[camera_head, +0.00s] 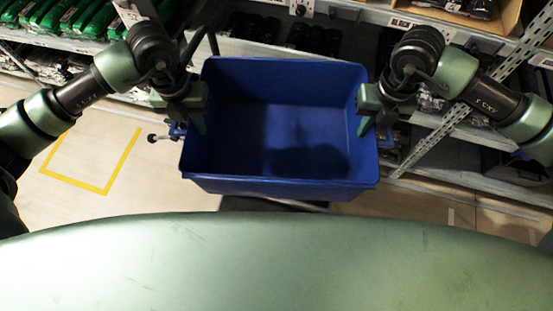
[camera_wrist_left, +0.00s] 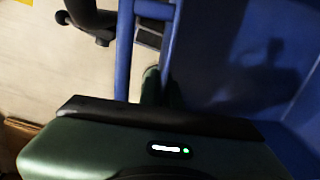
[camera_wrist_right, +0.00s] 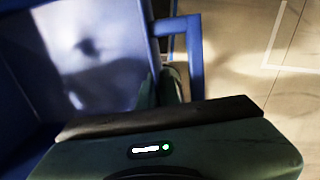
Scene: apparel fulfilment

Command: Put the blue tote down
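The empty blue tote (camera_head: 278,184) is in the middle of the head view, upright, held between my two arms in front of my body. My left gripper (camera_head: 194,126) is at the tote's left side, its fingers closed at the side handle. The left wrist view shows the tote's handle bar (camera_wrist_left: 123,50) and the green fingers at the rim. My right gripper (camera_head: 368,122) is at the right side in the same way. The right wrist view shows the right handle (camera_wrist_right: 195,55) and the fingers against it. The fingertips are partly hidden by the tote's wall and handles.
Shelves with dark packages (camera_head: 255,27) and green packages (camera_head: 75,15) stand behind the tote. A perforated metal post (camera_head: 440,135) rises at the right. A yellow floor marking (camera_head: 105,188) lies on open floor at the left. A dark surface (camera_head: 270,203) shows below the tote's front edge.

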